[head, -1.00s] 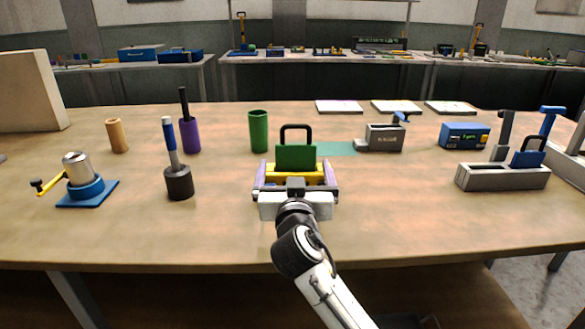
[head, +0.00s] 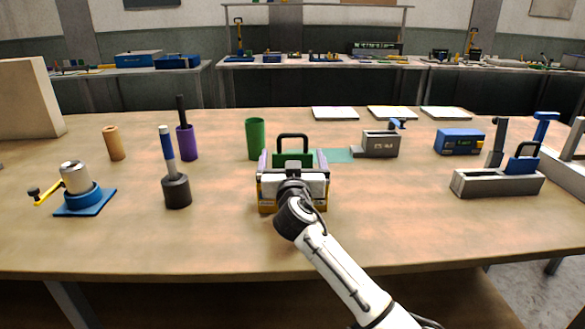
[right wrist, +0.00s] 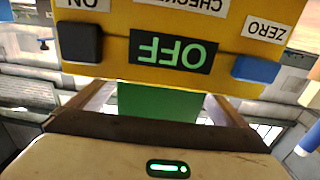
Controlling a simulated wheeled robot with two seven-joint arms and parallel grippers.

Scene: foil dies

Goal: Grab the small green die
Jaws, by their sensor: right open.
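The small green die (head: 280,160) is a green block with a black loop handle. It sits on top of a yellow weighing box (head: 266,207), mostly hidden behind my right gripper in the head view. My right gripper (head: 293,160) is open, with one purple-grey finger on each side of the die. In the right wrist view the die (right wrist: 160,103) shows between the fingers, with gaps on both sides. The yellow box (right wrist: 115,52) fills the top there, its "OFF" display upside down. My left gripper is not in view.
A green cylinder (head: 256,140) stands just behind the die to the left. A dark-based tool with a blue handle (head: 176,190) is farther left. A grey block with a blue handle (head: 498,182) lies right. The table (head: 400,220) front right is clear.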

